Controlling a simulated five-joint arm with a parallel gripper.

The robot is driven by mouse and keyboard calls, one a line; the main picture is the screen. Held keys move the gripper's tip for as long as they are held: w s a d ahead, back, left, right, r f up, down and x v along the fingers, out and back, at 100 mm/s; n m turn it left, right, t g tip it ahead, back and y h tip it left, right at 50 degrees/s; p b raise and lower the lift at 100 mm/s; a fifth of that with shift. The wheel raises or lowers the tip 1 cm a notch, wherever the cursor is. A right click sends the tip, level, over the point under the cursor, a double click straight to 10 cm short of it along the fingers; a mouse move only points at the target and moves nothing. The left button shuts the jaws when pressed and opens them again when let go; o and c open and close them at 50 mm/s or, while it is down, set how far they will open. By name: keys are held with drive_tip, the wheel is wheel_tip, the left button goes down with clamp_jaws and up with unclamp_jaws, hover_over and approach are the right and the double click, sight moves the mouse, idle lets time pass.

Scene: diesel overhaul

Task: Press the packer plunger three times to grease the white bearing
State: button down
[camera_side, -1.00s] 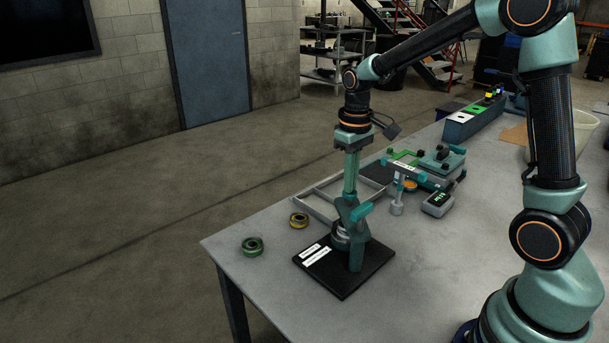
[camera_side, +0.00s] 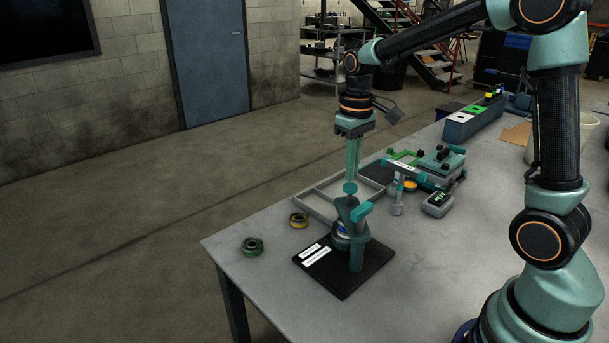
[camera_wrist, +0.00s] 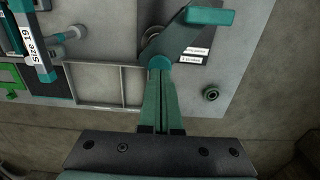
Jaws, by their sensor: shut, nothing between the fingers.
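The packer (camera_side: 357,235) stands on a black base plate (camera_side: 345,280) with white labels. Its round teal plunger knob (camera_side: 349,188) stands above the cone. A pale ring (camera_side: 341,241), which looks like the white bearing, sits under the cone with a bit of blue above it; the cone partly hides it. My gripper (camera_side: 351,178) is shut and empty, pointing down just above the knob. In the wrist view the fingertips (camera_wrist: 159,72) meet the knob (camera_wrist: 160,62) in the picture; I cannot tell whether they touch.
A teal fixture (camera_side: 437,162) and a small meter (camera_side: 438,203) stand at the right.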

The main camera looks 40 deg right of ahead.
sight(350, 185)
drive_tip(key=shift+f, duration=0.1)
idle(0.4)
drive_tip(key=shift+f, duration=1.45)
drive_tip(key=shift+r, duration=1.55)
drive_tip(key=shift+f, duration=0.1)
drive_tip(key=shift+f, duration=1.45)
drive_tip(key=shift+r, duration=1.55)
